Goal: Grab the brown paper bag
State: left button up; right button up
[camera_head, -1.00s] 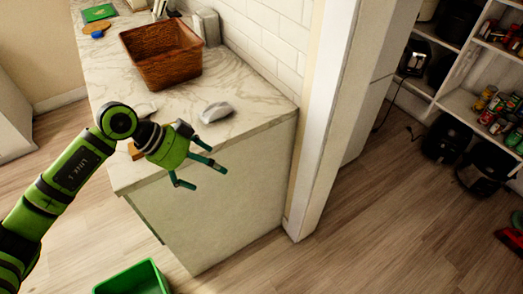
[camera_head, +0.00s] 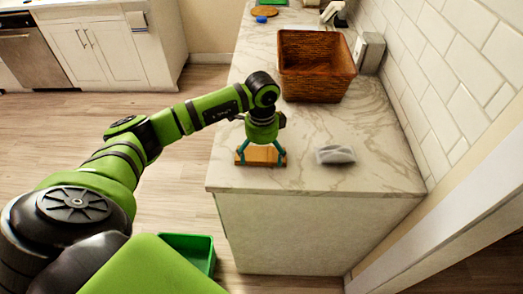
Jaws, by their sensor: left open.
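My left gripper (camera_head: 261,153) is over the near left part of the marble counter, pointing down with its teal fingers spread. A small flat orange-brown item (camera_head: 262,158) lies at the counter's near left edge, between and below the fingers. I cannot tell whether it is the brown paper bag, or whether the fingers touch it. No other thing that looks like a paper bag is in view. My right gripper is not in view.
A brown wicker basket (camera_head: 316,84) stands behind the gripper on the marble counter (camera_head: 300,181). A grey-white item (camera_head: 336,154) lies to the gripper's right. A tiled wall (camera_head: 440,90) bounds the right side. A green bin (camera_head: 190,249) is on the floor.

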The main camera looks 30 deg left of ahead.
pick_arm(q)
jog(key=shift+f, duration=0.55)
jog(key=shift+s, duration=0.1)
jog(key=shift+s+r, duration=0.1)
jog(key=c, duration=1.1)
